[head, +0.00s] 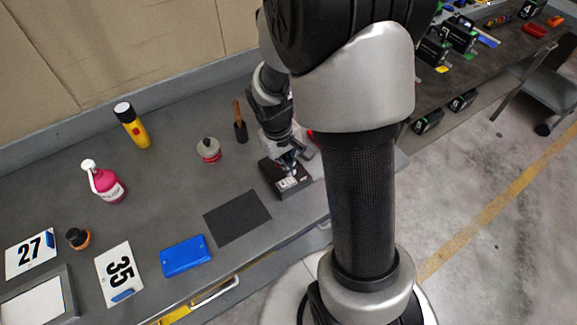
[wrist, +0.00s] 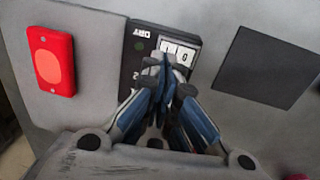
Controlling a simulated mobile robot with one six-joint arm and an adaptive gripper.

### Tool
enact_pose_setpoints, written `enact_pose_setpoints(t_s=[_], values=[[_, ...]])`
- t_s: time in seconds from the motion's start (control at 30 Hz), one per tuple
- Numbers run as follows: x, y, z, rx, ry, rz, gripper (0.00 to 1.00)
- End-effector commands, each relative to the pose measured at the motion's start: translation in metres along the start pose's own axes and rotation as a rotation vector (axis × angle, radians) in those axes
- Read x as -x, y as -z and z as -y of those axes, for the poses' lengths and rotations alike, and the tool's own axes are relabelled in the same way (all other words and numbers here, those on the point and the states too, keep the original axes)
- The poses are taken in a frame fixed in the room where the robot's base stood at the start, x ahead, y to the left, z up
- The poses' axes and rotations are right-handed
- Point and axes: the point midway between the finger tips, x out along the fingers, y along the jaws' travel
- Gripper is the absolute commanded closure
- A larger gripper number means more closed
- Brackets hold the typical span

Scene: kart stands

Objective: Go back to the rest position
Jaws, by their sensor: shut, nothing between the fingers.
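My gripper (head: 287,160) is at the right part of the grey workbench (head: 165,190), just above a dark box with a white number display (head: 290,182). In the wrist view my gripper (wrist: 163,65) has its blue-padded fingers closed together, with nothing between them. The fingertips overlap the edge of the display on the dark box (wrist: 140,65), which carries the word DRY. I cannot tell whether they touch it. My arm crosses the middle of the head view and hides part of the bench's right end.
A red device (wrist: 52,62) lies left of the box in the wrist view. Floor at right is open.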

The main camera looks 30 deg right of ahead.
Motion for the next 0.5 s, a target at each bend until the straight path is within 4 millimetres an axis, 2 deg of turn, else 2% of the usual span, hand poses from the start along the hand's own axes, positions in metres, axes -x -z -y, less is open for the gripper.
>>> enact_pose_setpoints(t_s=[0.03, 0.2, 0.33, 0.5], values=[[0.018, 0.003, -0.004, -0.001, -0.002, -0.005, 1.00], [0.057, 0.003, -0.016, -0.002, -0.002, -0.008, 1.00], [0.080, 0.003, -0.023, 0.000, -0.003, -0.008, 1.00], [0.098, 0.003, -0.028, 0.000, -0.002, -0.007, 1.00]])
